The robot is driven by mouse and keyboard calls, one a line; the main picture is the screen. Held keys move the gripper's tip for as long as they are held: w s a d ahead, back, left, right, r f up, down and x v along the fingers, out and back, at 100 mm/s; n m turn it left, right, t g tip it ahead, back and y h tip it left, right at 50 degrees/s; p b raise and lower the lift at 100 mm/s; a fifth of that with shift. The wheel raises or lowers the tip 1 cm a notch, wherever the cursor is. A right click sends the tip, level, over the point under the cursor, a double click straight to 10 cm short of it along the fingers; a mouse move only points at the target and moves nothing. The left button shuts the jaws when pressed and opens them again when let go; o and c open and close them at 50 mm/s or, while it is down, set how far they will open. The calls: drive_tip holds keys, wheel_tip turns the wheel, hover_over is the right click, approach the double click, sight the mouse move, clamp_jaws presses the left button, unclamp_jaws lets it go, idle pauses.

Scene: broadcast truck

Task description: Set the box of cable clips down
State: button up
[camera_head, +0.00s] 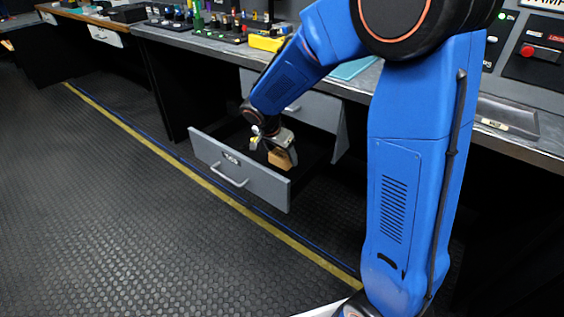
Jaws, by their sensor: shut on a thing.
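My gripper (275,152) is shut on the box of cable clips (281,158), a small tan-brown box. It holds the box over or inside the open drawer (240,175), just behind the drawer's grey front. The lower part of the box and the drawer floor are partly hidden, so I cannot tell whether the box touches the floor. The drawer is pulled out from under the grey desk and has a metal handle on its front.
The desk (205,42) above the drawer carries several small coloured items and a yellow object (266,43). A shallow tray (508,117) lies on the desk at right. Another closed drawer (105,35) is at far left. The black textured floor (110,210) in front is clear.

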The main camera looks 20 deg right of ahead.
sight(282, 162)
drive_tip(key=shift+f, duration=1.8)
drive_tip(key=shift+f, duration=0.1)
drive_tip(key=o, duration=1.1)
drive_tip(key=shift+o, duration=0.2)
drive_tip(key=v, duration=1.2)
drive_tip(key=s+d+r+n+y, duration=0.1)
drive_tip(key=s+d+r+n, duration=0.1)
drive_tip(key=s+d+r, duration=0.35)
drive_tip(key=s+d+r+n+y, duration=0.1)
drive_tip(key=s+d+r+n, duration=0.1)
drive_tip(key=s, duration=0.6)
drive_tip(key=s+d+n+t+y, duration=0.1)
drive_tip(key=s+n, duration=0.5)
drive_tip(key=s, duration=1.1)
drive_tip(key=shift+s+d+n+t+y, duration=0.15)
drive_tip(key=shift+d+n+t+y, duration=0.35)
drive_tip(key=shift+d, duration=0.55)
